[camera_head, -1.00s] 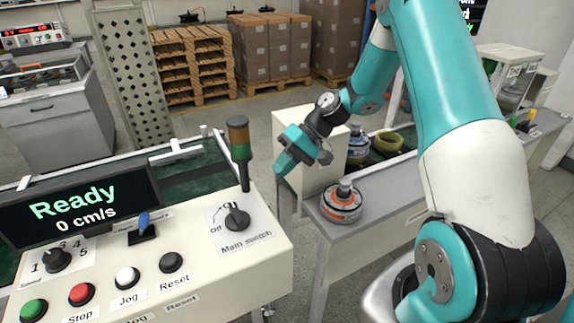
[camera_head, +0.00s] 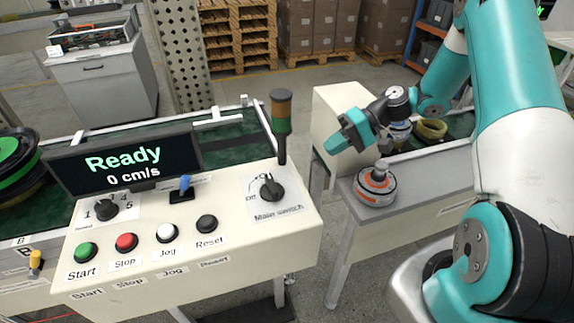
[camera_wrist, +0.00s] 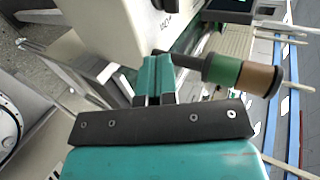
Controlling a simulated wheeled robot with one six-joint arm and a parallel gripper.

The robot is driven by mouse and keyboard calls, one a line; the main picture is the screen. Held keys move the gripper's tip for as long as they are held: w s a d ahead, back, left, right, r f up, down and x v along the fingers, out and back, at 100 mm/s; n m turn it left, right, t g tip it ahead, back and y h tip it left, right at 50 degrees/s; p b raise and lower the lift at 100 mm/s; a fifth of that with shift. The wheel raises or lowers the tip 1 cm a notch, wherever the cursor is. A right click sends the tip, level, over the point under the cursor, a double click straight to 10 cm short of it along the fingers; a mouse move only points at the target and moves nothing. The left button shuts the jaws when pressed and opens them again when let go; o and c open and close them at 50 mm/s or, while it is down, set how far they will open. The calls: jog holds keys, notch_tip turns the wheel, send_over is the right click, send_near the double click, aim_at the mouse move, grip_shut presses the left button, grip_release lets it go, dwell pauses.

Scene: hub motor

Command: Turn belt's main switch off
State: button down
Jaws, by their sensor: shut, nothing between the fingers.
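The main switch (camera_head: 270,189) is a black rotary knob on a white label at the right end of the cream control panel (camera_head: 230,235). Its marks include "Off" on the left, and its pointer leans up, away from that mark. My gripper (camera_head: 333,146) is shut and empty, in the air to the right of and beyond the switch, apart from it. In the wrist view my gripper (camera_wrist: 155,62) shows two teal fingers together, with the panel's corner beyond. The display (camera_head: 122,166) reads "Ready" and "0 cm/s".
A signal tower (camera_head: 281,120) stands just behind the switch, between it and my gripper; it also shows in the wrist view (camera_wrist: 235,75). A blue lever (camera_head: 184,185), speed knob (camera_head: 105,209) and several push buttons share the panel. A side table (camera_head: 430,172) holds a hub motor (camera_head: 375,187).

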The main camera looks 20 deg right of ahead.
jog(key=p, duration=0.3)
send_near(272, 187)
jog(key=w+f, duration=0.1)
jog(key=f, duration=0.1)
jog(key=w+f, duration=0.2)
jog(key=shift+w+a+f, duration=0.1)
jog(key=shift+w+a, duration=0.05)
jog(key=shift+a, duration=0.05)
jog(key=a+p, duration=0.1)
jog(key=a, duration=0.1)
jog(key=shift+w+a+p, duration=0.15)
jog(key=shift+a+p, duration=0.15)
jog(key=shift+p, duration=0.1)
jog(key=shift+x, duration=0.8)
jog(key=shift+a, duration=0.1)
